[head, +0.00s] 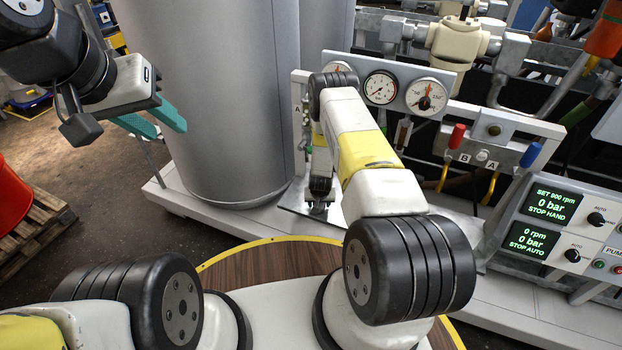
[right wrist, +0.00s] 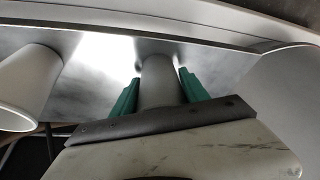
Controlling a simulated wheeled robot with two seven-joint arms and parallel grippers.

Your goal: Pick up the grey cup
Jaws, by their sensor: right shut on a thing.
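The grey cup (right wrist: 160,80) is between the two green fingers of my right gripper (right wrist: 160,92) in the right wrist view. The fingers are shut on its sides. I cannot tell whether its base touches the metal surface (right wrist: 95,75). In the head view my right arm hides the cup and most of the right gripper. A pale cup (right wrist: 22,88) is to the left of my right gripper, apart from it. My left gripper (head: 160,122) is raised at the upper left of the head view, open and empty, with teal fingers.
Large grey tanks (head: 225,90) stand beyond my arms on a pale plinth (head: 185,205). A gauge panel (head: 440,72), hoses and valves are behind my right arm. A control panel (head: 545,235) is at the right. A red drum (head: 10,200) sits on a pallet (head: 35,225) at the left.

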